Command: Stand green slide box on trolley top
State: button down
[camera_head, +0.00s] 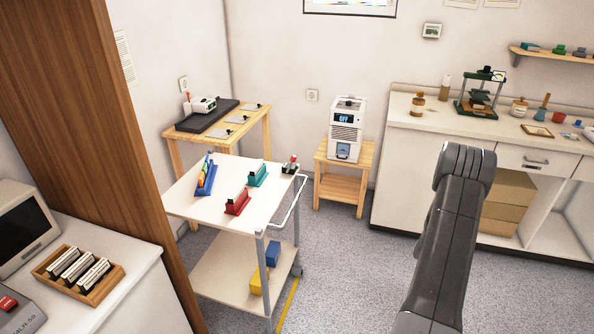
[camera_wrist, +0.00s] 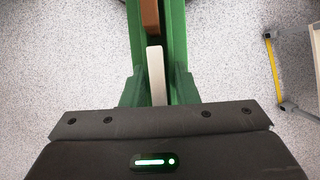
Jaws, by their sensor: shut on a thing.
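The green slide box (camera_wrist: 178,40) is in the wrist view, directly in front of my gripper (camera_wrist: 157,92), which is shut on it. A brown and a pale slide show in its slot; its far end is cut off by the top edge. The box is over bare speckled floor. In the head view neither my gripper nor the green box shows. The white trolley top (camera_head: 187,202) is left of centre there. A blue rack with coloured slides (camera_head: 206,176), a red box (camera_head: 238,203) and a teal box (camera_head: 257,176) stand on it.
A small dark holder (camera_head: 290,166) stands at the trolley top's back right corner, near the rail. Blue (camera_head: 272,253) and yellow (camera_head: 258,281) boxes are on the lower shelf. The trolley top's front left is bare. A wooden partition (camera_head: 120,130) stands left of the trolley; a counter (camera_head: 480,140) is right.

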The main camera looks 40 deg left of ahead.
aim_at(224, 184)
jog(key=i+z, duration=0.3)
jog(key=i, duration=0.35)
jog(key=i+z, duration=0.3)
jog(key=i, duration=0.4)
jog(key=i+u, duration=0.25)
jog(key=i, duration=0.25)
jog(key=i+l+u, duration=0.2)
jog(key=i, duration=0.25)
jog(key=u, duration=3.9)
